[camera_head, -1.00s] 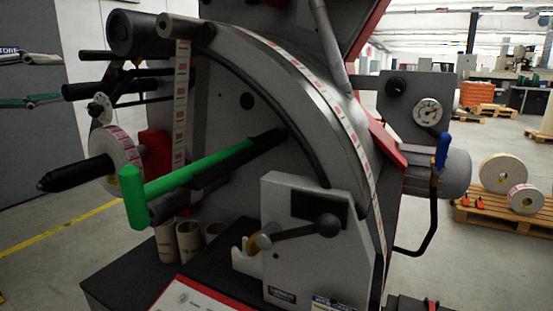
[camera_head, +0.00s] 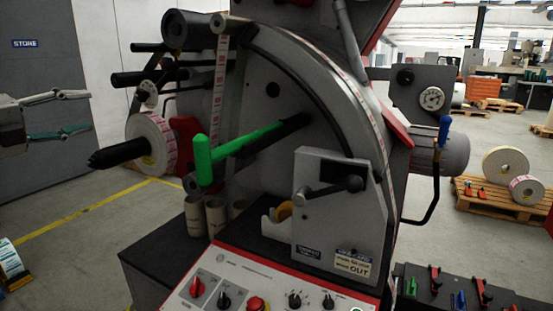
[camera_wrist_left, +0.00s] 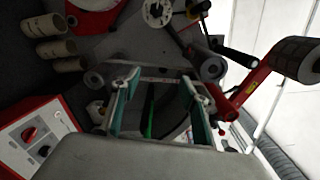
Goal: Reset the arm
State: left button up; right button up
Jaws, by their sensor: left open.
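My left gripper (camera_head: 88,112) is at the left edge of the head view, its two thin fingers apart with nothing between them. It stands clear of the machine, left of the printed label roll. In the left wrist view the open fingers (camera_wrist_left: 160,78) point at the machine, and a green bar (camera_wrist_left: 150,110) shows between them, farther off. In the head view the rewinder's green-handled lever (camera_head: 243,147) slopes down leftward from the grey face to an upright green grip. My right gripper is not in view.
A label roll (camera_head: 151,143) sits on a black spindle. Cardboard cores (camera_head: 216,216) stand below the lever. A control panel (camera_head: 245,285) with knobs is in front. A blue-handled lever (camera_head: 443,131) is at right. The floor at left is open.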

pick_arm(q)
jog(key=s+d+f+n+y, duration=0.1)
jog(key=d+f+n+y, duration=0.15)
jog(key=f, duration=0.95)
jog(key=s+d+f+n+g+y, duration=0.1)
jog(key=d+f+n, duration=0.25)
jog(key=f, duration=0.95)
jog(key=s+d+f+n+y, duration=0.15)
jog(key=f+n, duration=0.25)
jog(key=f, duration=0.8)
jog(key=s+d+f+n+g+y, duration=0.2)
jog(key=s+f+n+g+y, duration=0.15)
jog(key=s+f, duration=0.7)
jog(key=s+d+f+n+g+y, duration=0.25)
jog(key=s+f+n+g, duration=0.4)
jog(key=s, duration=0.65)
jog(key=w+d+f+n+t+h, duration=0.1)
jog(key=d+f+t+h, duration=0.4)
jog(key=d+f, duration=0.9)
jog(key=shift+w+d+f+h, duration=0.25)
jog(key=shift+d+h, duration=0.65)
jog(key=shift+h, duration=0.3)
